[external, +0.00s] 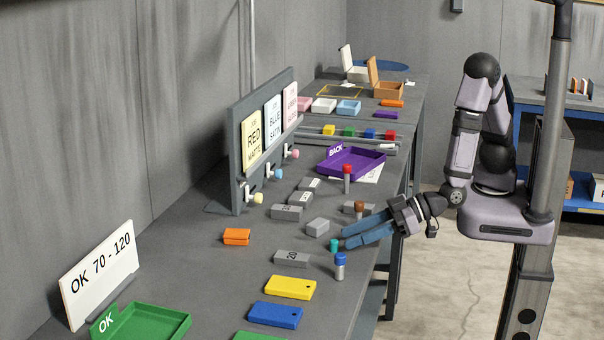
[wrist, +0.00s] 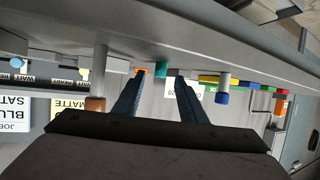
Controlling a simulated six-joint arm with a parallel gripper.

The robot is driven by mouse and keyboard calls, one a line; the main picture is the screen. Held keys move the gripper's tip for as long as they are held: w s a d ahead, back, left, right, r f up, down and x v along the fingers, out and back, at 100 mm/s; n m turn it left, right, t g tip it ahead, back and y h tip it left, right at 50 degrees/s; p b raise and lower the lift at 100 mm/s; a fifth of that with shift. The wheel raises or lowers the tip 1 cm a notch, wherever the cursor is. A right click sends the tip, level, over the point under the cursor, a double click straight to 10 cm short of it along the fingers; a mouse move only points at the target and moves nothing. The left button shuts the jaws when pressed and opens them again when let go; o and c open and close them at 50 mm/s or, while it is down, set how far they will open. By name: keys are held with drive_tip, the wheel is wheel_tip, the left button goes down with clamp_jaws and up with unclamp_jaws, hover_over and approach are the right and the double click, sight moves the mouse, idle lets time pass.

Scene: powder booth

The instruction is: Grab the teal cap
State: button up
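The teal cap (external: 334,246) sits on top of a small vial standing on the grey bench, left of my fingertips in the external view. In the wrist view, which is upside down, the teal cap (wrist: 161,69) appears in the gap between the two blue fingertips. My gripper (external: 346,240) reaches in low over the bench from the right. It also shows in the wrist view (wrist: 160,77), where its fingers are open and spread apart, with nothing held. How far the cap lies beyond the tips is hard to tell.
A blue-capped vial (external: 340,262) stands close in front of the fingers and a brown-capped vial (external: 359,208) close behind. A red-capped vial (external: 347,175) is farther back. Grey blocks (external: 291,258), an orange box (external: 237,236), and yellow (external: 290,287) and blue (external: 276,315) plates lie nearby.

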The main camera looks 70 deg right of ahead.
sight(336, 240)
drive_tip(key=shift+p+x, duration=0.7)
drive_tip(key=shift+x, duration=1.85)
drive_tip(key=shift+r, duration=0.15)
clamp_jaws()
